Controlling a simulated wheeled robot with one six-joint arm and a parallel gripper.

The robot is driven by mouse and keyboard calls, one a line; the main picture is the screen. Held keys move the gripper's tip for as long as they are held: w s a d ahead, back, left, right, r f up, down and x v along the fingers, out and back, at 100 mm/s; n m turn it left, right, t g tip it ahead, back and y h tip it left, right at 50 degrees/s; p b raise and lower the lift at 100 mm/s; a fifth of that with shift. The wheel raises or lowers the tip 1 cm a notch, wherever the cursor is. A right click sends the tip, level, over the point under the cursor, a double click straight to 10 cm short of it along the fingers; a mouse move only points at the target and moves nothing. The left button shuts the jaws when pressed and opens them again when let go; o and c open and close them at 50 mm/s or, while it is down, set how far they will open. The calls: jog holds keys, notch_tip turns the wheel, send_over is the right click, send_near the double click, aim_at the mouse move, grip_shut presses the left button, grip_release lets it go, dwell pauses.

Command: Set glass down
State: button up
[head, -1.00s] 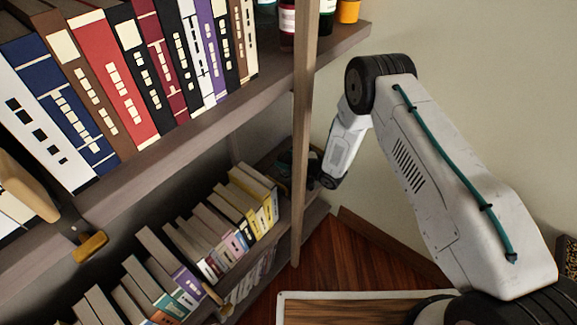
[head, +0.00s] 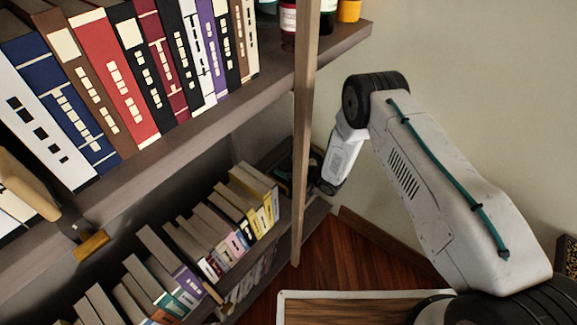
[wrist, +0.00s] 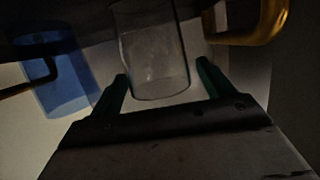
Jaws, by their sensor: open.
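A clear glass (wrist: 155,55) shows in the middle of the wrist view, against a dark surface along the top of the picture. My gripper (wrist: 162,70) is open, with one dark green finger on each side of the glass's near end. Gaps show between the fingers and the glass, and I cannot tell whether either touches it. In the head view my gripper is at the lower shelf, mostly hidden behind the wooden post, and the glass cannot be made out there.
A blue translucent vessel (wrist: 55,82) is left of the glass, and a yellow handle-like shape (wrist: 262,25) is close on the right. The wooden post (head: 302,130) stands beside my arm. Books (head: 235,215) fill the lower shelf to the left.

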jog(key=shift+r, duration=0.2)
jog(key=v, duration=1.2)
